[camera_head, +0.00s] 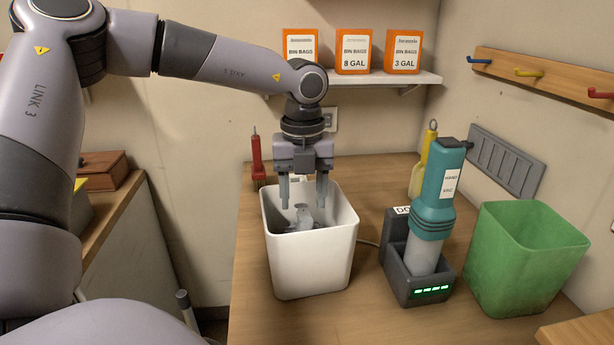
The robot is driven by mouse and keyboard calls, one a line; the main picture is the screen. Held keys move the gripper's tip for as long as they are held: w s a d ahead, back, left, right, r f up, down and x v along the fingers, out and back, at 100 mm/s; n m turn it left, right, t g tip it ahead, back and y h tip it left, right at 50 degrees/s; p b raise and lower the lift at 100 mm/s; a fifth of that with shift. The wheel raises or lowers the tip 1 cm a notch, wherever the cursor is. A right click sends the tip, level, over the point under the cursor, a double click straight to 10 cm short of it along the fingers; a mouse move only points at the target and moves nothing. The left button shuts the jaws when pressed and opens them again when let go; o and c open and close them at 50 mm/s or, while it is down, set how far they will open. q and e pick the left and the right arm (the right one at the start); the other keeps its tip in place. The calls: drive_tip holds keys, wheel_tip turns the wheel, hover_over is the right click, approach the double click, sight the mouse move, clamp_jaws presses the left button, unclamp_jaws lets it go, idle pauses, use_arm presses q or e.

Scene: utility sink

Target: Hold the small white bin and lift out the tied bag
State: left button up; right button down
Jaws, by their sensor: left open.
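The small white bin (312,265) stands upright on the wooden counter. A grey tied bag (300,219) shows inside it, with its knot pointing up; the bin walls hide the rest of the bag. My left gripper (303,201) points straight down over the bin's mouth with its two fingers apart. I cannot tell how far the tips are from the knot. My right gripper is not in view.
A teal hand vacuum (434,205) stands in its grey dock (415,284) right of the bin, and a green bin (525,260) is farther right. Bin-bag boxes (354,51) sit on the shelf (385,78) above.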

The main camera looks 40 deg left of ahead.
sight(303, 211)
use_arm(q)
drive_tip(key=shift+f, duration=2.1)
clamp_jaws()
